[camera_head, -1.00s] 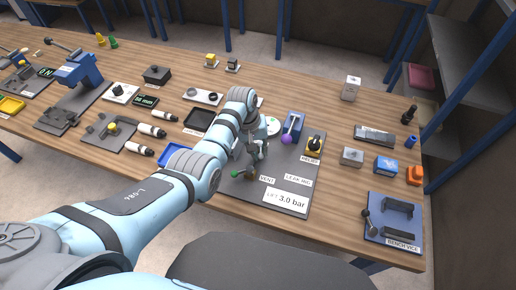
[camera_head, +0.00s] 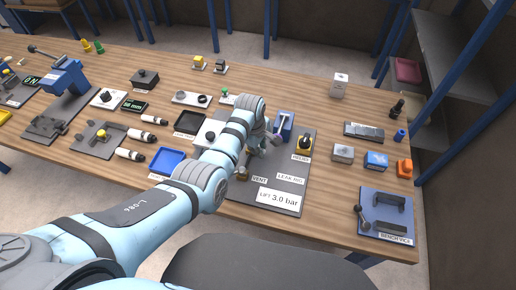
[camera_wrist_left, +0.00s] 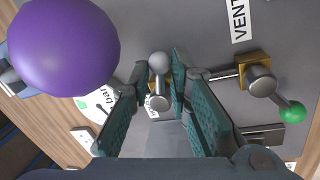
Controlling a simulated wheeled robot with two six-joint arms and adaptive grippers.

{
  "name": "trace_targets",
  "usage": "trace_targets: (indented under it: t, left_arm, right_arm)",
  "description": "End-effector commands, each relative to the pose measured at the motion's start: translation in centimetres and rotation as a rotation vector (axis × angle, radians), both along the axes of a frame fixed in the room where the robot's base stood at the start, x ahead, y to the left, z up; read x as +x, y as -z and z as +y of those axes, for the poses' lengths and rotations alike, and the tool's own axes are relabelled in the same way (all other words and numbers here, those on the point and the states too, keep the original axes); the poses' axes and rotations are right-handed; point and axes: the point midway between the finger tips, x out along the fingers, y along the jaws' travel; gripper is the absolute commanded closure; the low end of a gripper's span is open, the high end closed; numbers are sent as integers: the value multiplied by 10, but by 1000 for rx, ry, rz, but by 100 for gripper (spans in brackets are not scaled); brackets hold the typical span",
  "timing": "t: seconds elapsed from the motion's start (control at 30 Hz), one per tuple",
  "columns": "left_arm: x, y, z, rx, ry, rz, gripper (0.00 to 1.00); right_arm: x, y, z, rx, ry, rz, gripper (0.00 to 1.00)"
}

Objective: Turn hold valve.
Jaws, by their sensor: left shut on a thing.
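The dark leak rig board (camera_head: 293,200) holds the valves. My left gripper (camera_head: 262,150) is over its upper middle in the head view. In the left wrist view the fingers (camera_wrist_left: 159,68) are closed around a small valve lever with a grey round knob (camera_wrist_left: 160,62). A metal cylinder (camera_wrist_left: 158,102) shows just beneath that knob. The vent valve (camera_wrist_left: 258,80), brass with a green ball, stands apart on the right; it also shows in the head view (camera_head: 242,174). A purple ball (camera_wrist_left: 64,45) is close to the wrist camera. My right gripper is out of view.
A blue tray (camera_head: 168,161) is left, and the bench vice (camera_head: 388,212) is right.

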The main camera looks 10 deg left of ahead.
Motion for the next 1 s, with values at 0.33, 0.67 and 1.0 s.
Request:
trace_targets:
  t: [0.33, 0.67, 1.0]
  left_arm:
    - [6, -1, -1, 3, -152, -5, 100]
    - [7, -1, -1, 3, -180, -5, 100]
    - [7, -1, -1, 3, -179, -3, 72]
  right_arm:
    - [0, 1, 0, 0, 0, 0, 100]
    - [0, 1, 0, 0, 0, 0, 100]
    - [0, 1, 0, 0, 0, 0, 100]
